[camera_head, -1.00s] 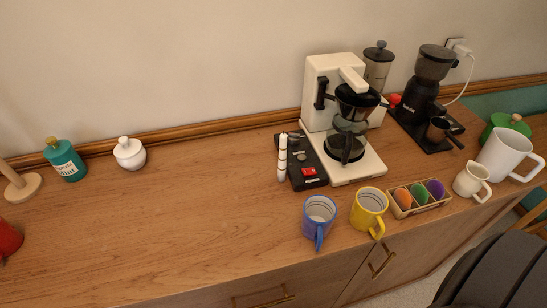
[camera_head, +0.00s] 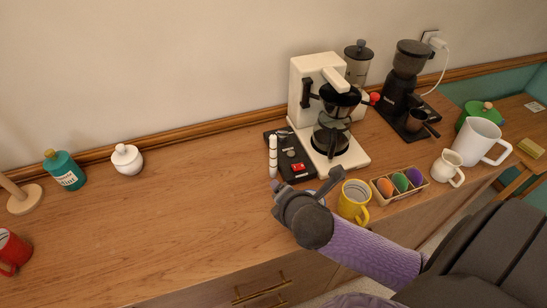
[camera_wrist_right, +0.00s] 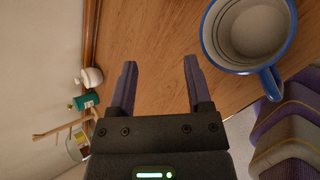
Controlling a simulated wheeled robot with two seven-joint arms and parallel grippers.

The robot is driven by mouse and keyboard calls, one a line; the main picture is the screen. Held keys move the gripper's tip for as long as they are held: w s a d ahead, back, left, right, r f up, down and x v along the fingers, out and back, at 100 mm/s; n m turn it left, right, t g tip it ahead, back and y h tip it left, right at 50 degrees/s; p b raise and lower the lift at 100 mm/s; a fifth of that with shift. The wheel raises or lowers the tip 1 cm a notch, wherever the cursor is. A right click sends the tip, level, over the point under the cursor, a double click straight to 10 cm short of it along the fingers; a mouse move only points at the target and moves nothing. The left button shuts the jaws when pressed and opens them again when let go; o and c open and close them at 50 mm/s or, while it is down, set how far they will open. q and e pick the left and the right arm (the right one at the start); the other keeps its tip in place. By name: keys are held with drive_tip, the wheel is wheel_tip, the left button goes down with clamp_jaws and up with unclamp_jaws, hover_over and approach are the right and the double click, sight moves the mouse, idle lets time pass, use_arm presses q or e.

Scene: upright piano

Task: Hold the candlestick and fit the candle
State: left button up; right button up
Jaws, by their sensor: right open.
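No thing in view is clearly a candlestick or a candle. A slim white upright stick with dark bands (camera_head: 273,156) stands left of the coffee maker; I cannot tell what it is. My right gripper (camera_head: 306,182) is over the counter's front part, in front of that stick. In the right wrist view my right gripper (camera_wrist_right: 160,66) is open, with bare wood between its fingers. A blue-rimmed mug (camera_wrist_right: 245,32) is just right of the right finger; in the head view my gripper mostly hides it. My left gripper is not in view.
The white coffee maker (camera_head: 349,155) stands behind my right gripper, the yellow mug (camera_head: 354,202) to its right. The counter's left middle (camera_head: 170,220) is clear.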

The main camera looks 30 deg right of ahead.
sight(274, 140)
drive_tip(key=w+d+r+n+t, duration=0.35)
drive_tip(key=w+r+n, duration=0.2)
drive_tip(key=n, duration=0.55)
drive_tip(key=shift+n, duration=0.5)
drive_tip(key=b+x, duration=0.1)
drive_tip(key=x, duration=0.4)
drive_tip(key=b+x, duration=0.2)
drive_tip(key=x, duration=0.4)
drive_tip(key=shift+s+d+f, duration=0.15)
drive_tip(key=shift+d+f, duration=0.05)
drive_tip(key=shift+d, duration=0.05)
drive_tip(key=shift+s+r, duration=0.1)
drive_tip(key=shift+c, duration=0.5)
clamp_jaws()
